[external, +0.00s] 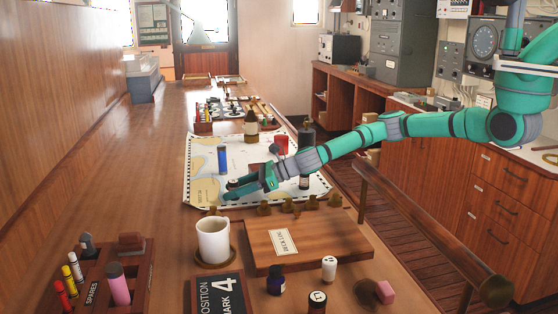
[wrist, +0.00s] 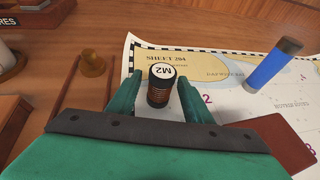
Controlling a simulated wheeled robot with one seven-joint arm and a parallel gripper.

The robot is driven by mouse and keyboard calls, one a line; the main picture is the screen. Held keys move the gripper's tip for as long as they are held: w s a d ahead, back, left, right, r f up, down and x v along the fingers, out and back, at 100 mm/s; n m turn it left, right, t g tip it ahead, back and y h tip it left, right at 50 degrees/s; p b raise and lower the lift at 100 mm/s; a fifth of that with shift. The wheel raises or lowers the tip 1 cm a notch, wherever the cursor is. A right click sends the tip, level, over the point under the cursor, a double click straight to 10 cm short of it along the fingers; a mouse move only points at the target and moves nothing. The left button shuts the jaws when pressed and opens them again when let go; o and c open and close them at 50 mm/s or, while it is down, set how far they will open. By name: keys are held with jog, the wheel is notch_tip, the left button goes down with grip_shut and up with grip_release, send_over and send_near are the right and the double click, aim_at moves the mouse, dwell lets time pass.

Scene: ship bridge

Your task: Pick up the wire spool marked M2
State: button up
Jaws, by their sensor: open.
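The wire spool marked M2 (wrist: 158,88) stands upright in the wrist view, with a white top and copper-brown windings. It is at the edge of the paper chart (wrist: 148,55). My gripper (wrist: 159,86) is open, with one green finger on each side of the spool. A narrow gap shows beside the spool; I cannot tell whether either finger touches it. In the external view my gripper (external: 234,188) is low over the chart (external: 200,170), and the fingers largely hide the spool.
A blue cylinder (wrist: 272,65) stands on the chart, right of the spool. A dark red flat item (wrist: 285,142) lies near my gripper's right side. A brass piece (wrist: 92,62) stands to the left. A white mug (external: 213,240) and a wooden box (external: 305,240) are nearer the external camera.

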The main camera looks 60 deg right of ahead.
jog(key=shift+w+a+f, duration=0.1)
jog(key=shift+w, duration=0.05)
jog(key=c, duration=1.2)
jog(key=shift+o, duration=0.2)
